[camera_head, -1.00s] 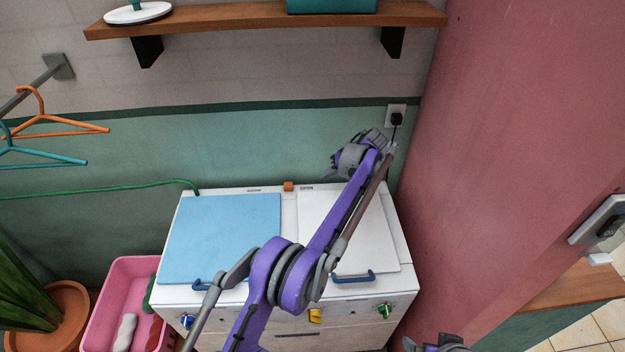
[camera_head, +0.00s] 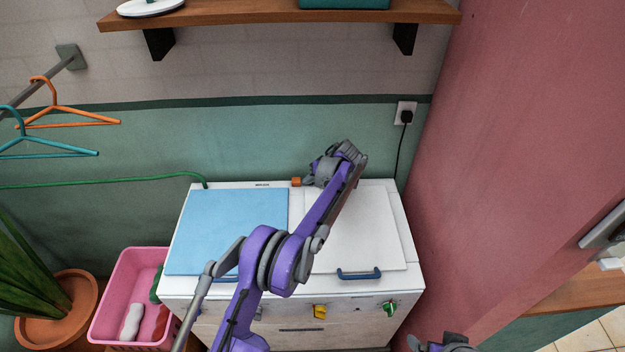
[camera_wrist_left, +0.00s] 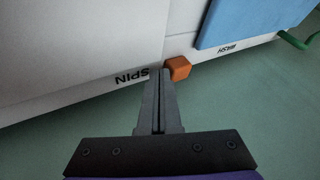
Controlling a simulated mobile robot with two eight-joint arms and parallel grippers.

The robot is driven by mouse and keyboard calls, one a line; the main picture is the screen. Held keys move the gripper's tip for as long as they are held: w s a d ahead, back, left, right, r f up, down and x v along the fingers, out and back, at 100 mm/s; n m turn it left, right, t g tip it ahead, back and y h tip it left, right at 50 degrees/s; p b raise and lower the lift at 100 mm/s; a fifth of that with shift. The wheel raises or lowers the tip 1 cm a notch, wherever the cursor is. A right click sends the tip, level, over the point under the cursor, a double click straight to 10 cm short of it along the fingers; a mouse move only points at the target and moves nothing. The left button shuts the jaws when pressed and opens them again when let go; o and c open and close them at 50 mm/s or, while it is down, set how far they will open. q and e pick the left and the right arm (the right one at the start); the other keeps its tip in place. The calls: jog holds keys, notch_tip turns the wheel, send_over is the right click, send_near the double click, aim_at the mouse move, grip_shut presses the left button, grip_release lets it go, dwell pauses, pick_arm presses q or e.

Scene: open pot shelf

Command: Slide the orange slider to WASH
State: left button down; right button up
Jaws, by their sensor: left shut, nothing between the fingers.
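The orange slider (camera_head: 296,182) is a small block at the back edge of the white machine's top, between the blue lid and the white lid. In the left wrist view the slider (camera_wrist_left: 178,68) sits between the printed words SPIN (camera_wrist_left: 132,77) and WASH (camera_wrist_left: 228,47). My left gripper (camera_head: 307,181) is at the back edge, on the SPIN side of the slider. Its fingers (camera_wrist_left: 161,75) are shut and empty, with their tips right beside the block; I cannot tell if they touch. A piece of my right gripper (camera_head: 446,344) shows at the bottom edge; its fingers are unclear.
The blue lid (camera_head: 228,230) and white lid (camera_head: 360,230) lie flat on the machine. A wooden shelf (camera_head: 270,16) hangs above. A black cord drops from the wall socket (camera_head: 405,113). A green hose (camera_head: 100,183) comes in at the left, and a pink wall stands right.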

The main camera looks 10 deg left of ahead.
pick_arm(q)
jog(key=a, duration=0.2)
jog(key=s+a+b, duration=0.1)
jog(key=a, duration=0.1)
jog(key=s+a, duration=0.1)
jog(key=a, duration=0.1)
jog(key=shift+a, duration=0.2)
pick_arm(e)
jog(key=shift+s+f, duration=0.3)
jog(key=shift+f, duration=0.6)
